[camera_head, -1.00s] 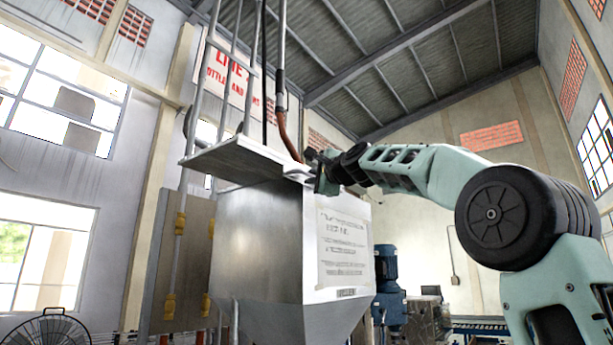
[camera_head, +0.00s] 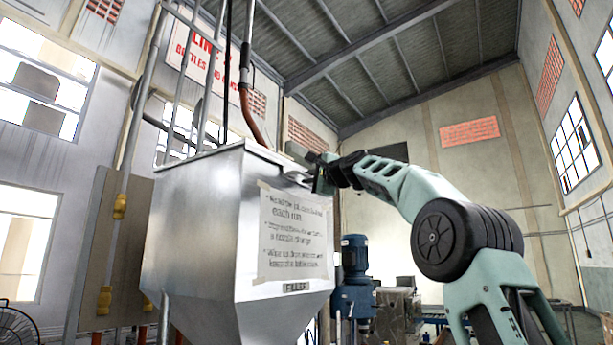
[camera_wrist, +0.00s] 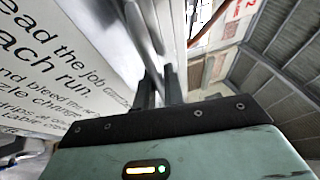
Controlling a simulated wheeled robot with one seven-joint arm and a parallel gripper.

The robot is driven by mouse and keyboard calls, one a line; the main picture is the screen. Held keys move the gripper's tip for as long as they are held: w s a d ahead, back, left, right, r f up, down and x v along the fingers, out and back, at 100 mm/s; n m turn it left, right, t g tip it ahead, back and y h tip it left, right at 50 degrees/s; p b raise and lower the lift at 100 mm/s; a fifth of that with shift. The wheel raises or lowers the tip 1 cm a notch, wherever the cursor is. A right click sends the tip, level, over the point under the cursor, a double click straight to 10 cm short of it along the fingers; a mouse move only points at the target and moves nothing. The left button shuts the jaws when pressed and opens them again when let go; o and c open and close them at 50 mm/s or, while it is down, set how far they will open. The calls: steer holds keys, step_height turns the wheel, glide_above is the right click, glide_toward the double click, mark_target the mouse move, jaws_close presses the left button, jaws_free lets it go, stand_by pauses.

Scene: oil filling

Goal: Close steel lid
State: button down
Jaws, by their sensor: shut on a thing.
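The steel hopper (camera_head: 205,220) stands in the middle of the head view, with a paper notice (camera_head: 293,235) on its right face. The steel lid (camera_head: 302,155) shows only as a narrow grey piece at the hopper's top right, beside my gripper (camera_head: 321,176). Most of the lid is hidden by the low viewpoint, so I cannot tell whether it lies fully flat on the rim. In the wrist view my gripper (camera_wrist: 160,86) has its dark fingers close together on a steel edge beside the hopper wall. The exact grip point is blurred.
A blue motor (camera_head: 354,268) stands right of the hopper. Vertical pipes and a brown hose (camera_head: 250,115) rise behind the hopper's top. A panel (camera_head: 112,250) stands at the left. The air right of the hopper is open around my arm.

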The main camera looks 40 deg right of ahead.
steer(key=shift+d, duration=0.25)
steer(key=c, duration=1.5)
jaws_free()
steer(key=shift+w+d, duration=0.1)
steer(key=shift+d, duration=0.05)
steer(key=s+a+f+b, duration=0.1)
steer(key=s+f+b, duration=0.2)
steer(key=s+b, duration=0.8)
steer(key=shift+s+b, duration=0.35)
steer(key=shift+s, duration=2.8)
steer(key=shift+a, duration=0.1)
